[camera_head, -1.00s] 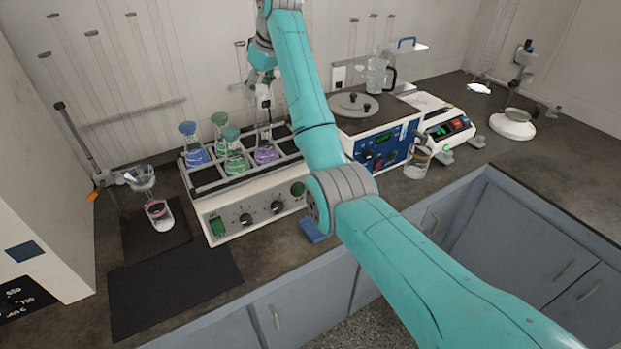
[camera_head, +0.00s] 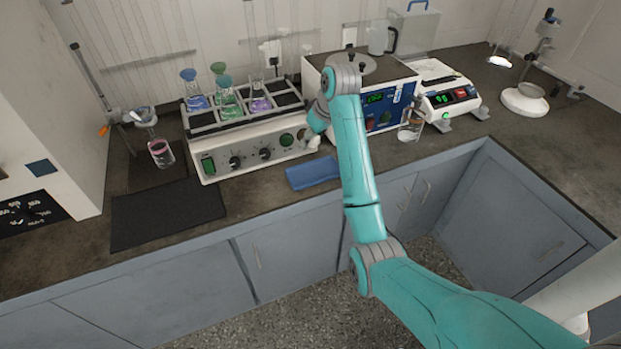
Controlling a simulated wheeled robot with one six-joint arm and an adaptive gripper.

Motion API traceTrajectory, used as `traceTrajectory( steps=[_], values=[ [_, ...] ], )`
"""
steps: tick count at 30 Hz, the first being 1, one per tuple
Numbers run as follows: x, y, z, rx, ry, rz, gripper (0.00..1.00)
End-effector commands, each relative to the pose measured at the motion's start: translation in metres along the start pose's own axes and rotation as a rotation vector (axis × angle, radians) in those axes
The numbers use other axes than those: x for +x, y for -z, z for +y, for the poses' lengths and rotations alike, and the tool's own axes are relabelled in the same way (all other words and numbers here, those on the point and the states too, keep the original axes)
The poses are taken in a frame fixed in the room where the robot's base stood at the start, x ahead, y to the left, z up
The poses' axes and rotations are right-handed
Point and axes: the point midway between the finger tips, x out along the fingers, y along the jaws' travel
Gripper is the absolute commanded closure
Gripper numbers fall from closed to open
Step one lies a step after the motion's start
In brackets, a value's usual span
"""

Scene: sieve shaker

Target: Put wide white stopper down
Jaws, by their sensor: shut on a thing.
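My gripper (camera_head: 314,136) is at the front right corner of the shaker bath, just below my teal wrist. It is small in the head view and my own arm partly covers it. A small white piece, which looks like the wide white stopper (camera_head: 314,143), shows at its tip, above and behind the blue mat (camera_head: 313,172). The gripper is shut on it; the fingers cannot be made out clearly. The flask with purple liquid (camera_head: 260,103) stands in the rack with no coloured stopper visible on it.
The white shaker bath (camera_head: 225,160) holds several flasks with coloured liquid. A dark mat (camera_head: 165,213) lies front left. The counter's front edge is close to the blue mat.

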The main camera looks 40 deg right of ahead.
Motion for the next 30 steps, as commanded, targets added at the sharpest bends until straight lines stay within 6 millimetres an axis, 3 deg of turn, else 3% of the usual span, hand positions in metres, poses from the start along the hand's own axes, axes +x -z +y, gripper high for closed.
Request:
traceTrajectory(
  steps=[5, 24, 30],
  values=[
    [0.008, -0.014, 0.003, 0.01, -0.004, 0.0, 0.78],
    [0.088, -0.047, 0.003, 0.01, -0.003, -0.002, 0.78],
    [0.096, -0.05, 0.003, 0.009, -0.005, 0.001, 0.78]
  ],
)
